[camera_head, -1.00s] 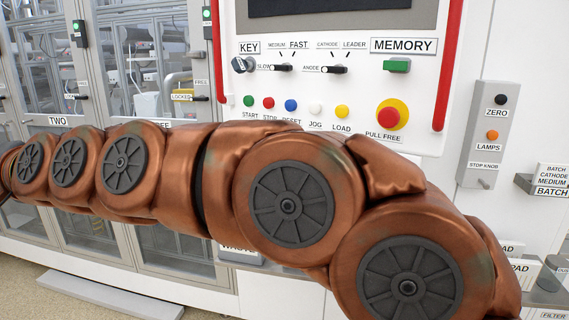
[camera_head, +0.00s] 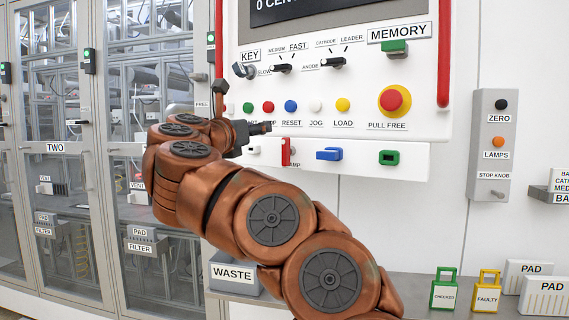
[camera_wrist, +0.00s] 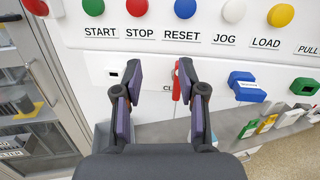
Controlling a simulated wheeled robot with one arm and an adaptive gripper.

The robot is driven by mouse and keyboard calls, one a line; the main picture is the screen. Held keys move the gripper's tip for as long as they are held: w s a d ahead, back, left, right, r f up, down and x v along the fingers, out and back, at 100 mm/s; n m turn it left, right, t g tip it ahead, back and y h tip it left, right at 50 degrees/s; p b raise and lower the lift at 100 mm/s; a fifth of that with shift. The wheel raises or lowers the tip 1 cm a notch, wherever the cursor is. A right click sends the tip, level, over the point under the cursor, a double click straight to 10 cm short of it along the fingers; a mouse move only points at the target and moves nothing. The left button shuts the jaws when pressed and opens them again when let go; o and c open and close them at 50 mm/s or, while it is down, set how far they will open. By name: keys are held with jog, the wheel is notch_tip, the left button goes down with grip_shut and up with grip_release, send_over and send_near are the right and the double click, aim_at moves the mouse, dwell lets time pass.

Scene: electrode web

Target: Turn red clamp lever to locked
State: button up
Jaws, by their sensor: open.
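The red clamp lever (camera_head: 287,152) stands upright on the lower white strip of the control panel, left of a blue handle. Its label is partly hidden and reads only "AMP". In the wrist view the lever (camera_wrist: 176,83) shows between my fingers, close beside the right finger, which may hide part of it. My gripper (camera_wrist: 159,70) is open and empty, with its two fingers pointing at the panel. In the head view my gripper (camera_head: 262,128) is side-on, just up and left of the lever. I cannot tell whether any finger touches it.
The blue handle (camera_head: 329,154) and a green socket (camera_head: 389,157) are right of the lever. A row of coloured buttons with a red stop knob (camera_head: 394,100) runs above. A waste bin (camera_head: 232,274) and shelf (camera_head: 420,286) lie below. Glass cabinet doors (camera_head: 75,165) stand left.

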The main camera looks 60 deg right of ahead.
aim_at(283, 143)
jog(key=shift+s+d+f+m+g+y+b, duration=0.15)
jog(key=shift+s+d+f+m+g, duration=0.35)
jog(key=shift+d, duration=1.1)
jog(key=shift+s+d+f+m+g+y+b, duration=0.1)
jog(key=shift+s+d+f+m+g+y, duration=0.1)
jog(key=shift+d+f, duration=1.05)
jog(key=shift+s+d+f+m+g+y+b, duration=0.15)
jog(key=shift+s+d+f+m+g, duration=0.15)
jog(key=shift+d, duration=1.65)
jog(key=shift+r, duration=0.1)
grip_shut()
